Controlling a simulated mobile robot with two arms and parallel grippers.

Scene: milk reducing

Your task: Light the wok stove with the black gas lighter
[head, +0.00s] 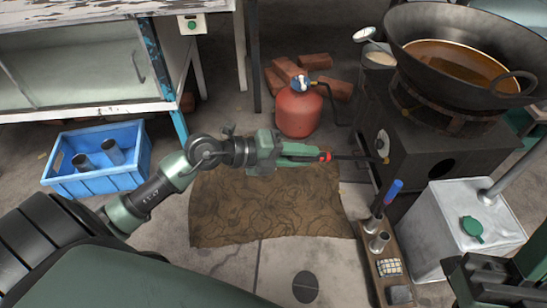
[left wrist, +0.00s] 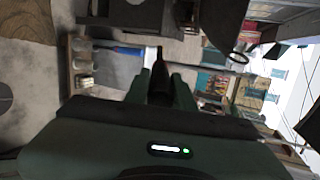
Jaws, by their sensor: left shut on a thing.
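My left gripper (head: 312,153) is shut on the black gas lighter (head: 350,156), which has a red part near the fingers. The lighter's thin black rod points right, and its tip is close to the front of the dark wok stove (head: 432,163). I cannot tell whether the tip touches the stove. In the left wrist view the lighter (left wrist: 160,75) sticks out between the two green fingers. A large wok (head: 405,42) with brown liquid sits on the stove. No flame shows. Part of my right gripper (head: 490,280) shows at the lower right, empty as far as it shows.
A red gas cylinder (head: 297,112) stands behind my left gripper, near loose bricks (head: 316,62). A brown mat (head: 262,208) lies below. A wooden tray (head: 376,276) with small items and a white metal can (head: 460,205) stand at the right. A blue crate (head: 98,180) stands left.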

